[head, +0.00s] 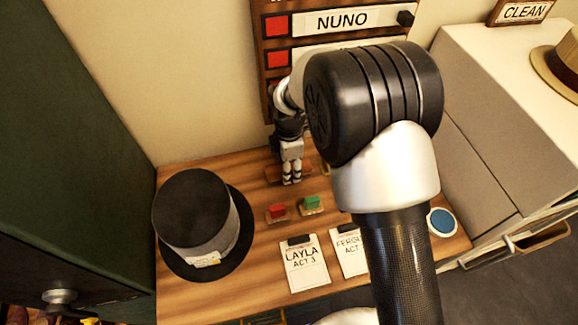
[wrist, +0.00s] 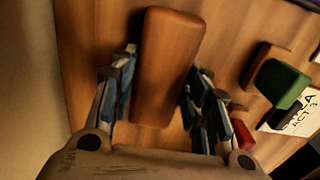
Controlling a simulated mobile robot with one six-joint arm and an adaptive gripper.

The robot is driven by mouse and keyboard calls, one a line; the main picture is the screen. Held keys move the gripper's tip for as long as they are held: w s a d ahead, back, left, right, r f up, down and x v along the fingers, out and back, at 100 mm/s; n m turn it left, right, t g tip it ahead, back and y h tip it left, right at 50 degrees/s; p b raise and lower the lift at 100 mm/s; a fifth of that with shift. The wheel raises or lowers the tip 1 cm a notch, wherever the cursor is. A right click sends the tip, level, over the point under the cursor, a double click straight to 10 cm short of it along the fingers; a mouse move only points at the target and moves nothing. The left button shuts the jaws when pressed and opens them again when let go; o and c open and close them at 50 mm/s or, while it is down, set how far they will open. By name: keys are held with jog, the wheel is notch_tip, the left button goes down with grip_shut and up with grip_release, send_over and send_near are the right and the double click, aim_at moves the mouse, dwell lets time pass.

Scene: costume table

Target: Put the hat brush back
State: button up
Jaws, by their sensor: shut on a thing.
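The hat brush shows as a long brown wooden block (wrist: 168,60) in the wrist view. It lies between the two fingers of my gripper (wrist: 160,85), which is shut on it. In the head view my gripper (head: 291,178) points down at the back of the wooden table (head: 225,300), and a little of the brush (head: 273,175) shows beside the fingers. I cannot tell whether the brush touches the table. Its underside is hidden.
A grey and black top hat (head: 195,215) stands at left. Small red (head: 277,210) and green (head: 312,203) blocks sit in front of my gripper, with name cards (head: 304,264) nearer. A blue disc (head: 442,222) lies at right. A name board (head: 345,22) hangs behind. My arm hides the table's back right.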

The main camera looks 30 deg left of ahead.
jog(key=shift+f, duration=0.2)
jog(key=o, duration=0.9)
jog(key=shift+o, duration=0.2)
notch_tip(320, 180, up, 12)
jog(key=p, duration=0.3)
jog(key=shift+r, duration=0.2)
